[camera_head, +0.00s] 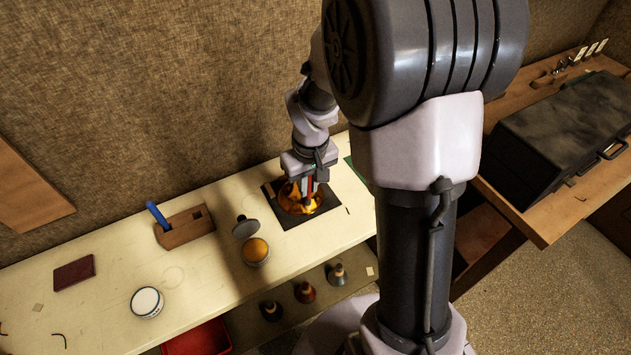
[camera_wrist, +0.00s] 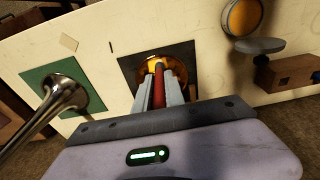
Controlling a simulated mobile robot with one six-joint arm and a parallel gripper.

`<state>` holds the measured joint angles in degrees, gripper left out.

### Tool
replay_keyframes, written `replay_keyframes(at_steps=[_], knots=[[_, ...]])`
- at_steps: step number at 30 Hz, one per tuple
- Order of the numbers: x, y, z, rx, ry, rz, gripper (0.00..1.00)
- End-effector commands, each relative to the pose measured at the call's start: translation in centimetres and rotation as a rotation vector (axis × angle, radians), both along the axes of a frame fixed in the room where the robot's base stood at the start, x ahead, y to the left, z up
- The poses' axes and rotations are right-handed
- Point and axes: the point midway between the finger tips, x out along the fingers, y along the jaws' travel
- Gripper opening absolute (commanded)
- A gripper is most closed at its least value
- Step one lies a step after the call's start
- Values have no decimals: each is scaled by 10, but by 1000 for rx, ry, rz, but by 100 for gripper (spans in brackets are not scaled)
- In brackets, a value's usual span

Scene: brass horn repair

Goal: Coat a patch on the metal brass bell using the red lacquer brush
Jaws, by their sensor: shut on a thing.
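My gripper (camera_head: 308,192) is shut on the red lacquer brush (camera_wrist: 158,88), whose red handle shows between the two grey fingers in the wrist view. It points down over a shiny golden round piece, which looks like the brass bell (camera_head: 291,200), on a dark square mat (camera_head: 323,191). The golden piece also shows just beyond the fingers in the wrist view (camera_wrist: 147,64). The brush tip is hidden, so I cannot tell whether it touches the metal. A silvery flared horn (camera_wrist: 65,93) lies over a green mat (camera_wrist: 42,76) at the left of the wrist view.
An open amber-filled tin (camera_head: 256,251) and a grey disc-like lid (camera_head: 245,228) stand left of the mat. A wooden block (camera_head: 184,228) with a blue-handled tool (camera_head: 157,213) and a white round dish (camera_head: 146,302) are farther left. A dark case (camera_head: 565,130) occupies the right bench.

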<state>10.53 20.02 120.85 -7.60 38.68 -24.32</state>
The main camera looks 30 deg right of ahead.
Motion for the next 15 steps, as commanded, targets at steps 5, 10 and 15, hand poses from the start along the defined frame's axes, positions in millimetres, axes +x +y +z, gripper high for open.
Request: replay_keyframes(at_steps=[5, 10, 15], knots=[[-1, 20, 0, 1, -1, 3, 0], [-1, 24, 0, 0, -1, 1, 0], [0, 9, 0, 0, -1, -2, 0]])
